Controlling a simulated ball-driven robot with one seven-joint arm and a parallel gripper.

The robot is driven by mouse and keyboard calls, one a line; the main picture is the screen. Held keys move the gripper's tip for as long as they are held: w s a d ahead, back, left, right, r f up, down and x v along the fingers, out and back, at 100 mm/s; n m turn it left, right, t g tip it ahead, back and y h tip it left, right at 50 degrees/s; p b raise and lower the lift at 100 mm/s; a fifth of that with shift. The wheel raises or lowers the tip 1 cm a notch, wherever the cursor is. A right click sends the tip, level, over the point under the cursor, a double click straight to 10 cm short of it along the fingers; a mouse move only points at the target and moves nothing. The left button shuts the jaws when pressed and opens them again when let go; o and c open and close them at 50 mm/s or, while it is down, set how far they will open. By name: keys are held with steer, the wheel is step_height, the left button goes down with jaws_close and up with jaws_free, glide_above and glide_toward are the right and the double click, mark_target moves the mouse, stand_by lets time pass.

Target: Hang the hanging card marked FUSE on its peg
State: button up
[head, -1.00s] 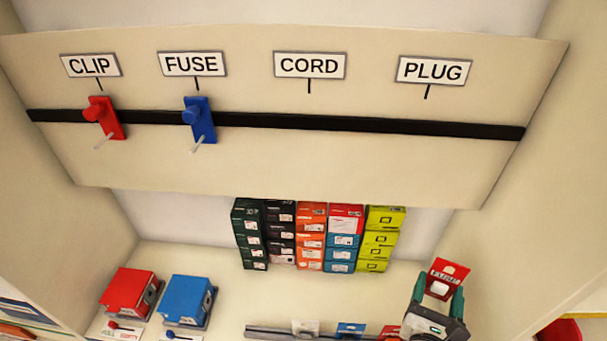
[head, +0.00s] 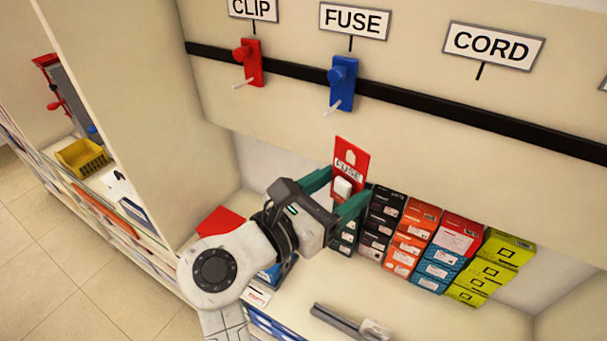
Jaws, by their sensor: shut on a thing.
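The red FUSE card (head: 350,160) is held upright in my gripper (head: 343,192), with its label facing the camera and a pale slot near its top. The green fingers are shut on a white block on the card's lower part. The blue peg holder (head: 341,84) sits on the black rail under the FUSE sign (head: 353,20). Its thin white peg (head: 333,107) points out and down, bare. In the picture the card is just below the peg and apart from it; the depth between them is hard to tell.
A red peg holder (head: 250,64) is on the rail to the left under the CLIP sign (head: 253,8). Stacked boxes (head: 420,235) stand on the counter behind my gripper. A side panel (head: 130,70) rises at the left. The board around the blue holder is clear.

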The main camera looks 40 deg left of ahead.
steer(key=s+a+r, duration=0.3)
steer(key=s+a, duration=0.2)
steer(key=w+a+b, duration=0.2)
steer(key=w+b, duration=0.4)
steer(key=w, duration=0.4)
steer(key=shift+w+a+f+n+y, duration=0.2)
steer(key=shift+w+f+n+y, duration=0.1)
steer(key=shift+f, duration=0.15)
stand_by(0.6)
steer(key=shift+f, duration=0.15)
stand_by(0.4)
steer(key=o, duration=0.9)
steer(key=shift+s, duration=0.1)
steer(key=s+b, duration=0.1)
steer(key=s, duration=0.9)
steer(key=shift+s+a+b, duration=0.15)
steer(key=shift+s+b, duration=0.2)
